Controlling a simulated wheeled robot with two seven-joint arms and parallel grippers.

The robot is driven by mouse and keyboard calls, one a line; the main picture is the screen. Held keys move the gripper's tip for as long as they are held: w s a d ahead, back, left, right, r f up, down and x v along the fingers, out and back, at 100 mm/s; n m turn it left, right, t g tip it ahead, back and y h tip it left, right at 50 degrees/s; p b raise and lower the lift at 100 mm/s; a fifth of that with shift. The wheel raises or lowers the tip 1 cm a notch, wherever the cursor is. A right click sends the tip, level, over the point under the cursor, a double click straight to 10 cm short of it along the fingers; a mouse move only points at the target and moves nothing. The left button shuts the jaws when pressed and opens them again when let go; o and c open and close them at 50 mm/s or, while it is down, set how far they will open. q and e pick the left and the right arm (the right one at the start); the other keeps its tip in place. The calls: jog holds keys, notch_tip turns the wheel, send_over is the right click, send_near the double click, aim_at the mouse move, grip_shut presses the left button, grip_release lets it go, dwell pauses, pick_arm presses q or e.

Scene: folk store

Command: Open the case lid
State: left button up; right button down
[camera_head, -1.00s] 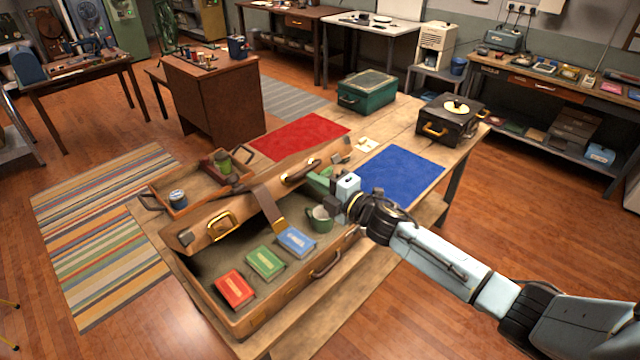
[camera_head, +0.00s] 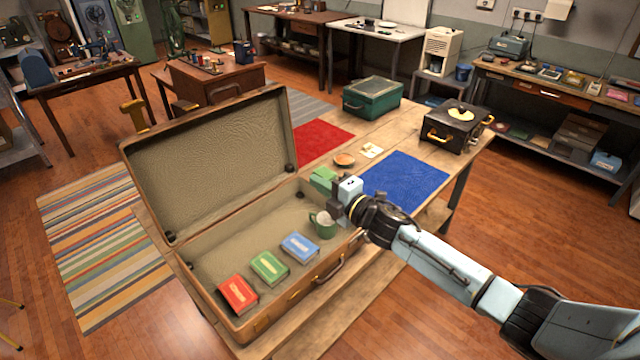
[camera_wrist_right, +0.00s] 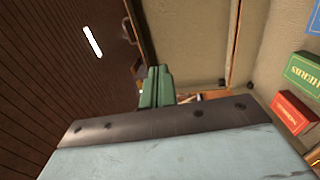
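The brown case (camera_head: 285,312) stands on the wooden table with its lid (camera_head: 215,160) swung up, nearly upright, its lining facing me. A gold latch (camera_head: 135,115) sticks up at the lid's top edge. My right gripper (camera_head: 323,180) is at the case's right end, apart from the lid. In the right wrist view its green fingers (camera_wrist_right: 156,85) are together with nothing seen between them. My left gripper is out of view.
A blue mat (camera_head: 405,182), a red mat (camera_head: 318,140), a small brown dish (camera_head: 344,159), a green box (camera_head: 372,98) and a black case (camera_head: 455,128) are on the table's right and far parts. The raised lid hides the table behind it.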

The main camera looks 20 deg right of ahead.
jog(key=p+v, duration=0.2)
jog(key=v, duration=0.9)
jog(key=shift+p, duration=0.3)
dwell(0.3)
